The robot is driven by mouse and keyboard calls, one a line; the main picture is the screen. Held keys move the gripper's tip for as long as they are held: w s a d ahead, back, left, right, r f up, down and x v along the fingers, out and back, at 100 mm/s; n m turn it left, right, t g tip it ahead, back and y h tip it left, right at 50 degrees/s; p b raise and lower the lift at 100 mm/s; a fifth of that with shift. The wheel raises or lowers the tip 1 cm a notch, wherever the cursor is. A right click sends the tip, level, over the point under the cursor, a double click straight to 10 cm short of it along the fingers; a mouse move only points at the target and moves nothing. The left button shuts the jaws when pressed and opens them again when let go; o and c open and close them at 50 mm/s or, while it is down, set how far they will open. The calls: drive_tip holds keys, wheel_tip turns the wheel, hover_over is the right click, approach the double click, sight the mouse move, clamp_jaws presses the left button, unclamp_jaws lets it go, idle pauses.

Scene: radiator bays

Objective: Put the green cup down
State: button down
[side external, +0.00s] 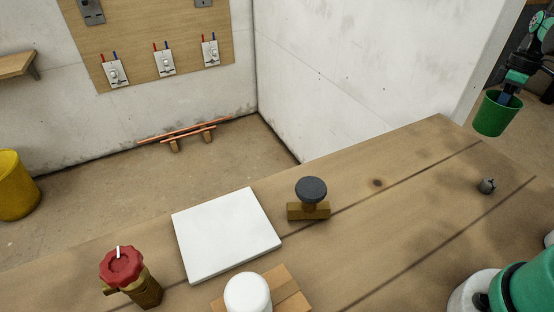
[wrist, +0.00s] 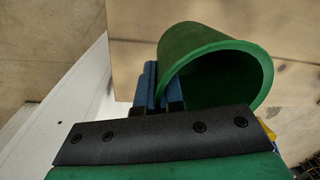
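The green cup (side external: 496,113) is held in the air at the upper right of the side external view, beyond the far right end of the wooden bench. In the wrist view the green cup (wrist: 222,62) shows its open rim and hollow inside. My gripper (side external: 506,97) is at the cup's rim; its blue fingers (wrist: 152,85) are close together with the cup's wall between them. The cup looks roughly upright in the side view. The inside bottom of the cup is dark.
The wooden bench (side external: 400,200) holds a white plate (side external: 226,234), a valve with a red knob (side external: 122,268), a dark-knobbed fitting (side external: 310,192), a white round cap (side external: 247,292) and a small grey part (side external: 487,186). The bench's right half is mostly clear. A white wall (side external: 370,70) stands behind.

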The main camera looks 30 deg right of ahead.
wheel_tip(320, 180, down, 8)
drive_tip(key=shift+r, duration=0.1)
drive_tip(key=shift+f, duration=0.2)
drive_tip(key=c, duration=1)
unclamp_jaws()
